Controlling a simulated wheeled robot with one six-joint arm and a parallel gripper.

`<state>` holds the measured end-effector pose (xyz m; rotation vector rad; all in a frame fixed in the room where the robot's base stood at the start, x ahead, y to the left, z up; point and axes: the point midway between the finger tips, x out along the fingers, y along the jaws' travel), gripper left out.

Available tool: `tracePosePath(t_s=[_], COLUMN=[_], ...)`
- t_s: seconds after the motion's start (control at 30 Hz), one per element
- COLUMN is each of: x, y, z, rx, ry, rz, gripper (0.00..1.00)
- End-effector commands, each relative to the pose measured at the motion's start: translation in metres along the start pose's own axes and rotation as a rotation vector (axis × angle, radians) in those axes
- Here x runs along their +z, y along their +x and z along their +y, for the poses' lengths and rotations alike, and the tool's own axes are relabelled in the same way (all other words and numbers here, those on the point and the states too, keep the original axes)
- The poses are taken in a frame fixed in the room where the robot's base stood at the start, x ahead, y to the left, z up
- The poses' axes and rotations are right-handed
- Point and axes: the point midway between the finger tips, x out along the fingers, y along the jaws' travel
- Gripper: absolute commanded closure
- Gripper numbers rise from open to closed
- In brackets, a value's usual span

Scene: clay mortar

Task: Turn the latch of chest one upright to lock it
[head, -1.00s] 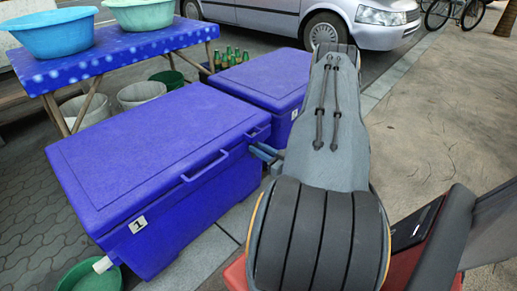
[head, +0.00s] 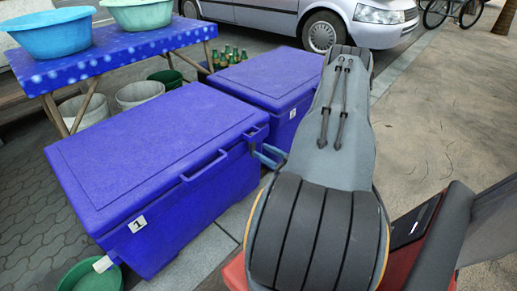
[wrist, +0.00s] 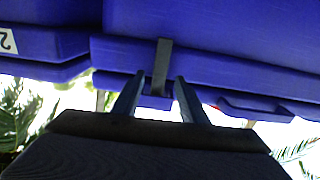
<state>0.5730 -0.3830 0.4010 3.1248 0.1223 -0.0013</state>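Chest one (head: 150,150) is the near blue chest, lid shut, with a "1" label at its front left. Its latch (wrist: 161,66) is a narrow dark grey bar. In the wrist view it stands vertical in the picture across the lid seam. My gripper (wrist: 159,76) is open, one finger on each side of the latch; I cannot tell whether either finger touches it. In the head view my gripper (head: 269,157) is at the right end of chest one's front, partly behind my arm. The latch is not distinguishable there.
A second blue chest (head: 270,78) stands behind and to the right, close to chest one; its "2" label (wrist: 8,40) shows in the wrist view. A green basin (head: 85,277) is by chest one's front left. Open pavement (head: 440,120) lies to the right.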

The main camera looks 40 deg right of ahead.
Motion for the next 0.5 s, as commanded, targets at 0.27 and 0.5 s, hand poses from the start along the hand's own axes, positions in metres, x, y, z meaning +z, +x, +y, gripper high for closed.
tracePosePath(t_s=[0.27,0.5], x=[0.0,0.0], y=[-0.034,-0.037], z=[0.0,-0.001], rx=[0.001,-0.001], ry=[0.0,0.0], rz=[0.0,0.0], gripper=[0.61,0.61])
